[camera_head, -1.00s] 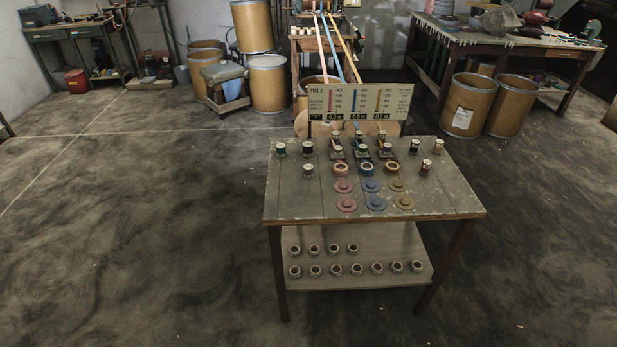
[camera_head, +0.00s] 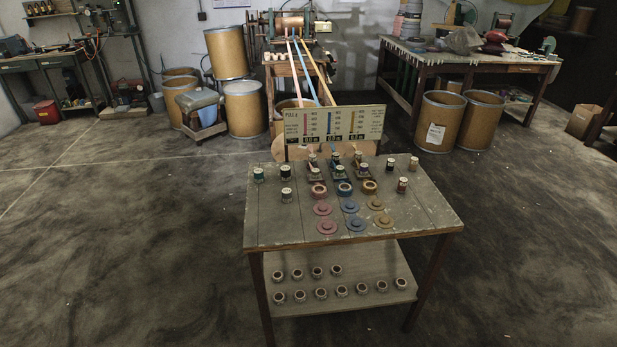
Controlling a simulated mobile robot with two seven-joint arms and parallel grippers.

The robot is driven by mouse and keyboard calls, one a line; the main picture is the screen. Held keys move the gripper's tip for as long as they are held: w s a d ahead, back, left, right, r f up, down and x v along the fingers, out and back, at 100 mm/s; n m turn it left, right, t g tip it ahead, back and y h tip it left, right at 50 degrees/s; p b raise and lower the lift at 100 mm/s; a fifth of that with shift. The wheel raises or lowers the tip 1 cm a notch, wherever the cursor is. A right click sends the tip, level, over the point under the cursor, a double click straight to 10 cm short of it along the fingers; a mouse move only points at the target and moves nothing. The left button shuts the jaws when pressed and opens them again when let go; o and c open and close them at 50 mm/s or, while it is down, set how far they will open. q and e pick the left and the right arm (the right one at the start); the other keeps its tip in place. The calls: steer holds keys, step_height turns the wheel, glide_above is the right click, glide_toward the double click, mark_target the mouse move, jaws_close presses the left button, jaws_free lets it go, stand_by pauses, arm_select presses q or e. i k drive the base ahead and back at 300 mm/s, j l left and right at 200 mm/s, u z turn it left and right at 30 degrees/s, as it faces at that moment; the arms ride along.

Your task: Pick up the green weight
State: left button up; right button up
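Several small upright cylinders with pale tops stand on the worktable (camera_head: 225,225); they are too small for me to be sure which is the green weight. One with a dark greenish body (camera_head: 258,175) stands at the table's far left corner. A dark one (camera_head: 286,195) stands nearer the front on the left, and another dark one (camera_head: 390,165) at the back right. A reddish one (camera_head: 402,185) and a pale pinkish one (camera_head: 413,164) stand at the right. Neither of my grippers is in view.
Pink, blue and yellow rings and discs lie mid-table before a sign board (camera_head: 334,123). Pale rings sit on the lower shelf (camera_head: 345,305). Brown drums (camera_head: 243,108) and a second table (camera_head: 470,65) stand behind. The floor around the worktable is clear.

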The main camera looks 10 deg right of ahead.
mark_target(341, 168)
steer(key=z, duration=1.25)
steer(key=i+j, duration=0.2)
steer(key=i, duration=0.25)
steer(key=i+j, duration=0.2)
steer(key=i, duration=0.25)
steer(key=i+j, duration=0.2)
steer(key=i, duration=0.2)
